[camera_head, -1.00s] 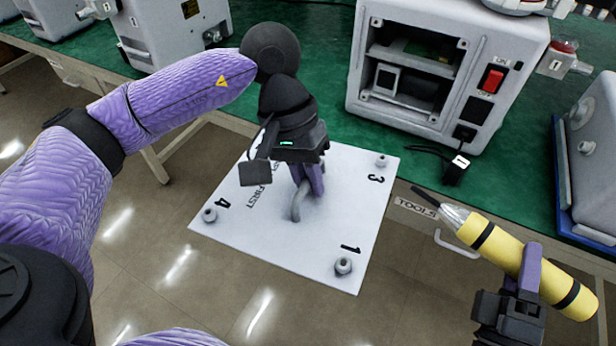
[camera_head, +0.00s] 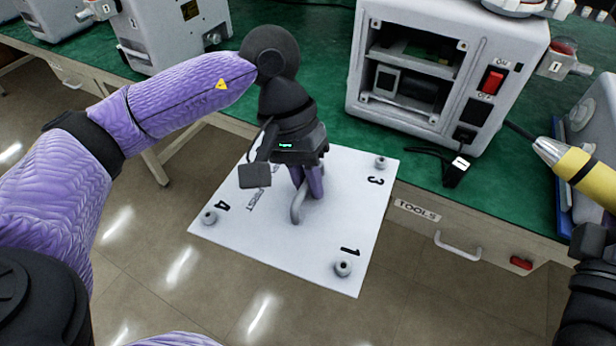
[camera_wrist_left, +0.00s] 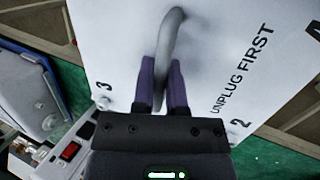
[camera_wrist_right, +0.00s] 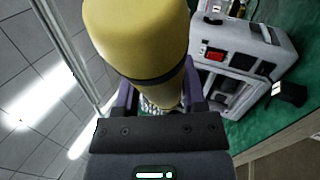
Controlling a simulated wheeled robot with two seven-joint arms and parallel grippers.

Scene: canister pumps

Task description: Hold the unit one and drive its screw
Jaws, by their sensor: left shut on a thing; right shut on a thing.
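My left gripper (camera_head: 309,188) is shut on the grey bar handle (camera_head: 297,208) of a white square panel (camera_head: 335,240). The panel reads "UNPLUG FIRST" in the left wrist view (camera_wrist_left: 205,40) and has numbered screws at its corners. It is held in front of the bench edge. My right gripper (camera_wrist_right: 158,95) is shut on a yellow screwdriver (camera_head: 582,172), also large in the right wrist view (camera_wrist_right: 140,35). Its dark shaft points up-left, beside the lower right of an open grey unit (camera_head: 520,50). The right fingers are hidden in the head view. A "1" tag (camera_head: 556,66) shows at upper right.
The open unit has a red switch (camera_head: 493,80). A black plug (camera_head: 455,173) with a white tag lies on the green bench (camera_head: 330,105). A drawer (camera_head: 440,225) marked TOOLS is below. More grey units (camera_head: 165,35) stand at upper left.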

